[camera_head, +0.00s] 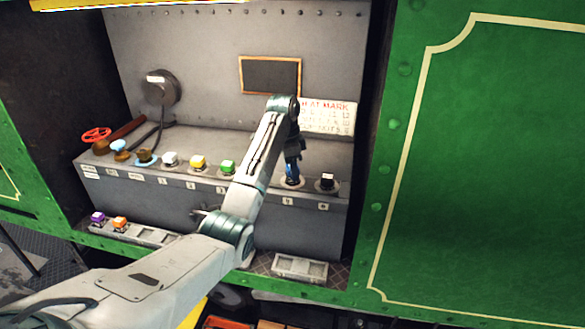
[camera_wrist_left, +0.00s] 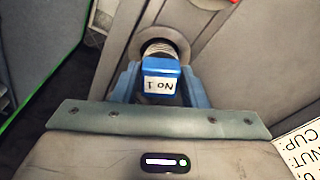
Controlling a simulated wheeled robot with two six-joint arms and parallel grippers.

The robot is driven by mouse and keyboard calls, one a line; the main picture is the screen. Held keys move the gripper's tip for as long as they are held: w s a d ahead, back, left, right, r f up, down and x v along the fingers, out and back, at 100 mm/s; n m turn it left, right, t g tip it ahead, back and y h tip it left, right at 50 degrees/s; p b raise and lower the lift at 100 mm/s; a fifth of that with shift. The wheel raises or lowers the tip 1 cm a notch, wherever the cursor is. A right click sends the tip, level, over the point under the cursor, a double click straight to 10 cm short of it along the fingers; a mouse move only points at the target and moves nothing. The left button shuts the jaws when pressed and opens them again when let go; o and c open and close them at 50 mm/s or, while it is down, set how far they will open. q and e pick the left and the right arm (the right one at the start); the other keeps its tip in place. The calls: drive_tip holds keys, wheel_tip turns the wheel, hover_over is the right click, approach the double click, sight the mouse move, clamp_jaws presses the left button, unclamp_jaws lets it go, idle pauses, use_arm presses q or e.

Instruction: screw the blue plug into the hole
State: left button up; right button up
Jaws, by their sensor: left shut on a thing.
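My left gripper (camera_wrist_left: 160,86) is shut on the plug's blue head, one finger on each side. In the head view the left gripper (camera_head: 292,168) reaches down over the grey ledge, with the blue plug (camera_head: 291,172) small beneath it. My right gripper is not in view.
White (camera_head: 169,159), yellow (camera_head: 197,162), green (camera_head: 227,167) and black (camera_head: 327,182) plugs stand along the ledge (camera_head: 150,186). Purple (camera_head: 98,218) and orange (camera_head: 119,223) plugs sit in a lower tray. Another low tray (camera_head: 299,267) looks empty. A green wall (camera_head: 480,170) bounds the right.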

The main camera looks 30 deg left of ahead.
use_arm(q)
drive_tip(key=shift+m, duration=0.7)
drive_tip(key=o, duration=2)
